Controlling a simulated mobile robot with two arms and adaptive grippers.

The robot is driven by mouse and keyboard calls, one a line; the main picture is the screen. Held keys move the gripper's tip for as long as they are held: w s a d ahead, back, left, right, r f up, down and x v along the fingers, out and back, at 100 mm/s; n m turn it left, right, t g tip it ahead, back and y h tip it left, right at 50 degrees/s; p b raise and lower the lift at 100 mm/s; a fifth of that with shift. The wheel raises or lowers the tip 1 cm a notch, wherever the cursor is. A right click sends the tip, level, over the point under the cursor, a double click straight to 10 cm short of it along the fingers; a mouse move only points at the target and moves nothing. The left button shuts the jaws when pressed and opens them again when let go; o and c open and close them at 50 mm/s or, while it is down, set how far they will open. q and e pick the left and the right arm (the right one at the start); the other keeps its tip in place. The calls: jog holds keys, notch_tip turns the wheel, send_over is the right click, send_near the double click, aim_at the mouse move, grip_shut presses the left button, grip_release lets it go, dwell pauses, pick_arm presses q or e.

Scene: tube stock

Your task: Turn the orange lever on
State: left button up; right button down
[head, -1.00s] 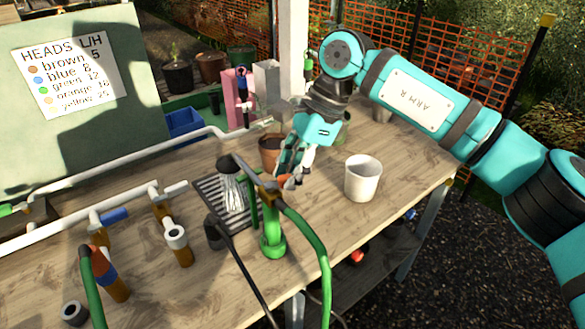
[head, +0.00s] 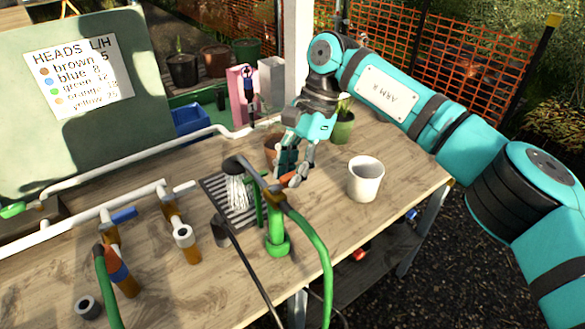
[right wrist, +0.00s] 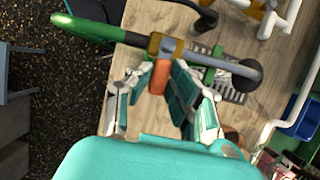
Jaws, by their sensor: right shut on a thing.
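The orange lever (head: 288,177) sticks out from the brass-coloured valve at the top of a green stand (head: 277,240) on the wooden bench. It also shows in the right wrist view (right wrist: 160,73). My right gripper (head: 293,179) is at the lever, with its fingers on either side of it. In the right wrist view the gripper (right wrist: 156,90) is shut on the lever, which points back toward the palm. The fingers partly hide the lever in the head view. My left gripper is not in view.
A green hose (head: 318,245) runs from the valve over the bench's front edge. A watering head (head: 234,165) sits over a dark grate (head: 214,188). A white cup (head: 365,180) stands right of the gripper, and a brown pot (head: 272,143) behind it. White pipes fill the left.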

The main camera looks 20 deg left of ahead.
jog(key=c, duration=1.2)
grip_release()
jog(key=shift+c, duration=0.2)
jog(key=shift+r, duration=0.1)
jog(key=v, duration=1.1)
jog(key=shift+r, duration=0.4)
jog(key=shift+w+d, duration=0.1)
